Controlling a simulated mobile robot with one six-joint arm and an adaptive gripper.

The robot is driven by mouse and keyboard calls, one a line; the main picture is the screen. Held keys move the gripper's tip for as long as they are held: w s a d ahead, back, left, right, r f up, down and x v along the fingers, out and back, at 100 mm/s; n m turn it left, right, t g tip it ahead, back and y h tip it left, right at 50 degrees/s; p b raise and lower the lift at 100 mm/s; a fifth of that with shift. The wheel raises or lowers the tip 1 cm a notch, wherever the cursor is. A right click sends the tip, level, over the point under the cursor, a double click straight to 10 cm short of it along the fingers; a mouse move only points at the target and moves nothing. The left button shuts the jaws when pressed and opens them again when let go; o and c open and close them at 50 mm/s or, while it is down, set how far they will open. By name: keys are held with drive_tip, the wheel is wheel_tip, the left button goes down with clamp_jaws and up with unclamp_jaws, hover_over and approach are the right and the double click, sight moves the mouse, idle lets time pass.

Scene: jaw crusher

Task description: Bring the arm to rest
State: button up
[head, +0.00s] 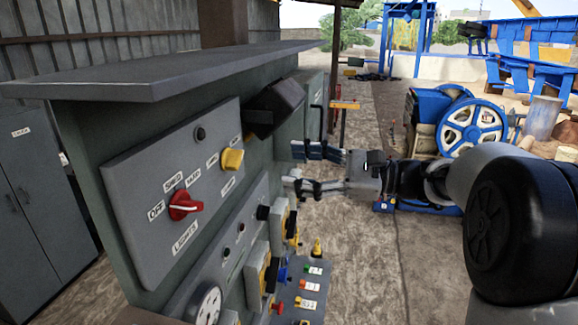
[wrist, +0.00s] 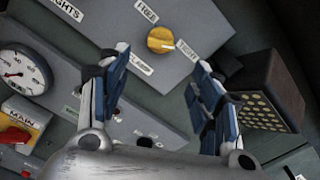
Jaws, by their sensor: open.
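My gripper (head: 300,168) is in the middle of the head view, at the end of my arm, which reaches in from the right. Its two blue-and-grey fingers are spread apart with nothing between them. They point toward the grey control cabinet (head: 120,130). In the wrist view my gripper (wrist: 160,75) is open in front of the cabinet's panel. A yellow knob (head: 232,160) shows on the panel; it also appears between and beyond the fingertips in the wrist view (wrist: 161,40). No contact with the panel is visible.
A red switch (head: 185,206) is on the same panel, with a round gauge (head: 206,305) below. A dark box (head: 275,107) juts from the cabinet near my gripper. A lower console (head: 305,290) has coloured buttons. A blue machine with a flywheel (head: 472,125) stands behind my arm.

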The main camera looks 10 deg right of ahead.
drive_tip(key=shift+a+f, duration=0.1)
drive_tip(key=s+a+f+n+g+h+b, duration=0.2)
drive_tip(key=s+a+f+n+h+b, duration=0.15)
drive_tip(key=s+f+b, duration=0.6)
drive_tip(key=s+a+f+n+g+h+b, duration=0.25)
drive_tip(key=s+f+h+b, duration=0.35)
drive_tip(key=f, duration=0.7)
drive_tip(key=s+d+f+n+t+h+b, duration=0.1)
drive_tip(key=s+d+f+n+h+b, duration=0.2)
drive_tip(key=f, duration=0.9)
drive_tip(key=s+d+f+n+t+h+b, duration=0.2)
drive_tip(key=s+d+f+n+h+b, duration=0.2)
drive_tip(key=s+d+f+n+b, duration=0.3)
drive_tip(key=s+d+f+b, duration=0.1)
drive_tip(key=s+f+b, duration=0.3)
drive_tip(key=f, duration=0.1)
drive_tip(key=shift+s+d, duration=0.25)
drive_tip(key=shift+d, duration=0.1)
drive_tip(key=shift+r+h, duration=0.1)
drive_tip(key=shift+h, duration=0.15)
